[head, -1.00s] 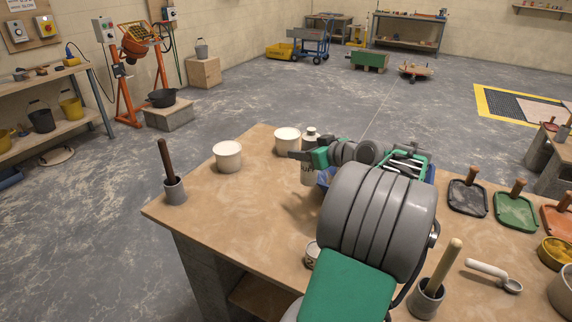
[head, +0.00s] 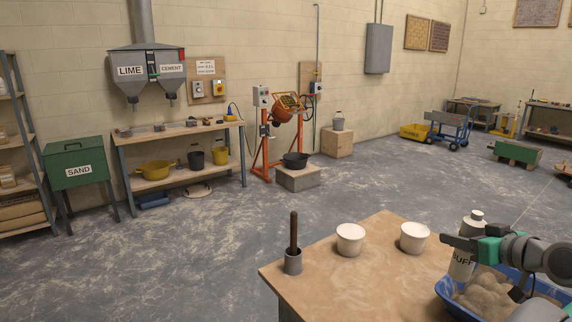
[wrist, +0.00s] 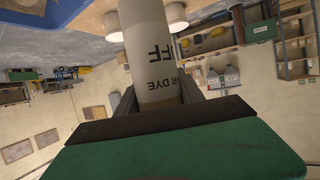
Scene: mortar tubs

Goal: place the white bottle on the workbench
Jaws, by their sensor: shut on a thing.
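The white bottle (head: 467,240) has a grey-white cap and dark lettering, partly reading "UFF". A wooden workbench (head: 215,128) with a lower shelf stands against the back wall at left, with small items on top.
The near wooden table (head: 385,285) holds two white tubs (head: 350,240) (head: 415,238), a grey pot with a stick (head: 293,262) and a blue tub (head: 452,300) of sandy lumps. An orange mixer (head: 285,110) and a black bucket on a block (head: 297,178) stand beside the workbench. Open floor (head: 180,250) lies between.

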